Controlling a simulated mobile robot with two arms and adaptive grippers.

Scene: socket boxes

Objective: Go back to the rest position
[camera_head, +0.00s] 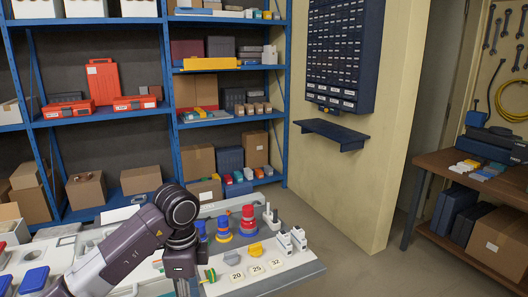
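My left arm comes in from the lower left over the workbench (290,277). Its wrist bends down in front of the bench, and my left gripper (182,287) is only partly in view at the bottom edge. Its fingertips are cut off or hidden, so I cannot tell whether it is open or holds something. My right arm and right gripper are not in view.
On the bench stand a red-and-blue socket (248,222), a blue-and-yellow one (223,230), grey-white plugs (298,239) and tiles marked 20, 25 and 32 (256,269). A blue shelf rack (168,95) stands behind. A wooden table (450,160) is at right, with open floor between.

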